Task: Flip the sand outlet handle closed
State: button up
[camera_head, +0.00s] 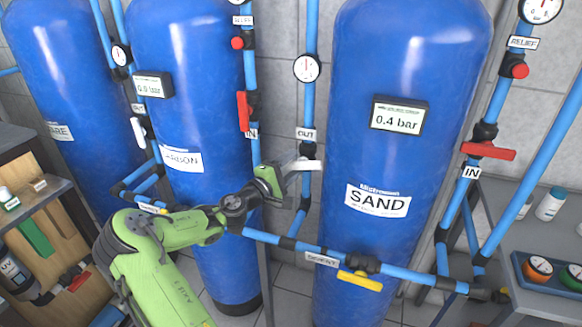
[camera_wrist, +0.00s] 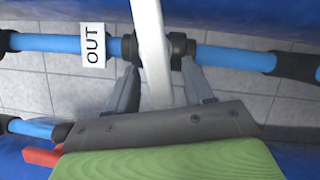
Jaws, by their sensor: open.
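The sand outlet handle (camera_head: 308,165) is a white lever on the blue pipe with the OUT label, left of the SAND tank (camera_head: 365,235). It lies crosswise to the pipe. In the wrist view the white handle (camera_wrist: 150,35) runs down between the fingers, with its valve body on the pipe behind. My gripper (camera_head: 290,172) is at the handle. In the wrist view my gripper (camera_wrist: 159,66) is open, one finger on each side of the handle. I cannot tell whether either finger touches it.
The carbon tank (camera_head: 205,230) stands left of my gripper, with a red IN handle (camera_head: 243,111) on its pipe. A pressure gauge (camera_head: 306,68) sits above the outlet valve. A yellow handle (camera_head: 360,281) is on the low horizontal pipe. A red sand inlet handle (camera_head: 488,151) is at right.

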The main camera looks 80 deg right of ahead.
jog(key=c, duration=0.9)
jog(key=shift+r+m+y, duration=0.3)
jog(key=shift+m+y, duration=0.1)
jog(key=shift+m, duration=0.2)
jog(key=shift+c, duration=0.3)
jog(key=shift+w+r+m+y+p, duration=0.1)
jog(key=shift+m+y+p, duration=0.25)
jog(key=shift+m, duration=0.55)
jog(key=o, duration=1)
jog(key=shift+c, duration=0.2)
jog(key=p+v, duration=0.2)
jog(key=v, duration=1.3)
jog(key=shift+a, duration=0.45)
